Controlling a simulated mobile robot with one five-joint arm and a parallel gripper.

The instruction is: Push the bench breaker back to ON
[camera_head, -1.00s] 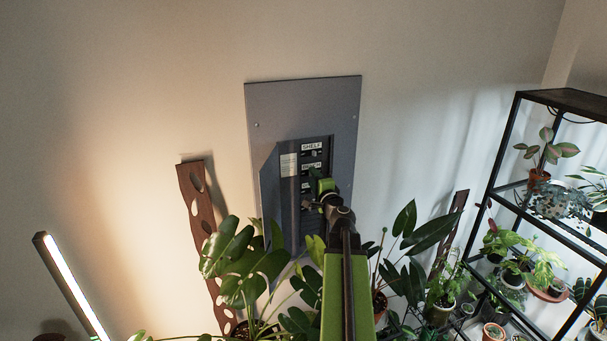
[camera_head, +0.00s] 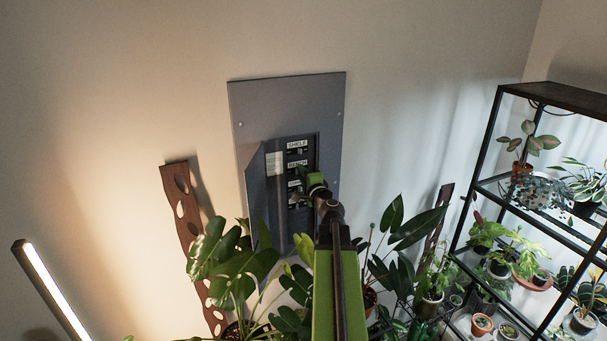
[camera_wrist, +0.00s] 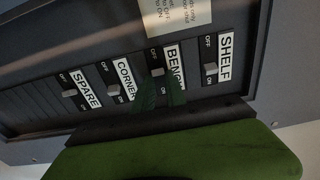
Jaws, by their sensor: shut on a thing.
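The grey breaker panel (camera_head: 290,105) is on the wall, with its door open to the left. In the wrist view a row of breakers is labelled SPARE, CORNER, BENCH and SHELF, with OFF at the upper end and ON at the lower. The bench breaker (camera_wrist: 157,72) has its small grey lever about midway between OFF and ON. The shelf breaker (camera_wrist: 210,68) and corner breaker (camera_wrist: 113,90) have their levers nearer ON. My gripper (camera_wrist: 161,92) has dark green fingertips at the bench breaker, shut on it; the contact is partly hidden.
Leafy potted plants (camera_head: 235,265) stand below the panel, close around my arm. A black shelf rack (camera_head: 500,130) with several pots stands at the right. A lit lamp bar (camera_head: 52,290) leans at the lower left. A paper notice (camera_wrist: 178,12) is beside the breakers.

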